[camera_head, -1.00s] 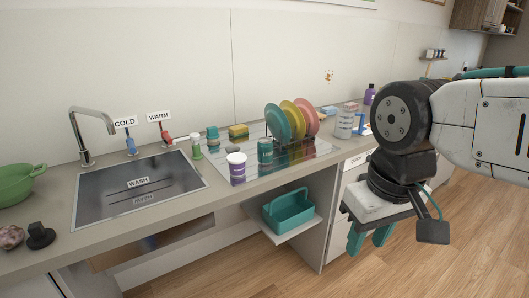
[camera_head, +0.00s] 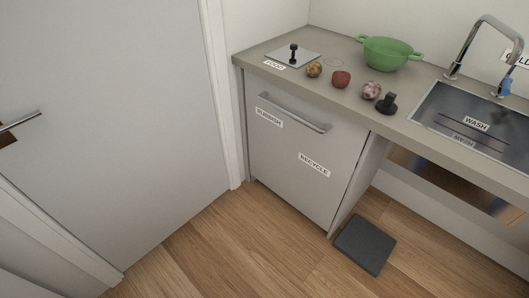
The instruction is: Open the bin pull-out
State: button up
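The bin pull-out front (camera_head: 300,160) is a grey panel under the left end of the counter. It is closed, flush with the cabinet. A silver bar handle (camera_head: 294,113) runs along its upper part. Two labels on it read "RUBBISH" (camera_head: 269,117) and "RECYCLE" (camera_head: 314,165). My gripper is out of view now.
A grey door (camera_head: 100,110) stands at the left. A dark flat mat or pad (camera_head: 365,244) lies on the floor right of the bin front. The counter holds a green colander (camera_head: 388,53), several food items and the sink (camera_head: 475,120). The wood floor (camera_head: 235,245) in front is clear.

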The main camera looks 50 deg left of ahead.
aim_at(307, 153)
jog(key=u, duration=1.6)
jog(key=k, duration=1.15)
jog(key=z, duration=0.9)
jog(key=i, duration=1.4)
jog(key=u, duration=0.75)
jog(key=i, duration=0.6)
jog(key=u, duration=0.55)
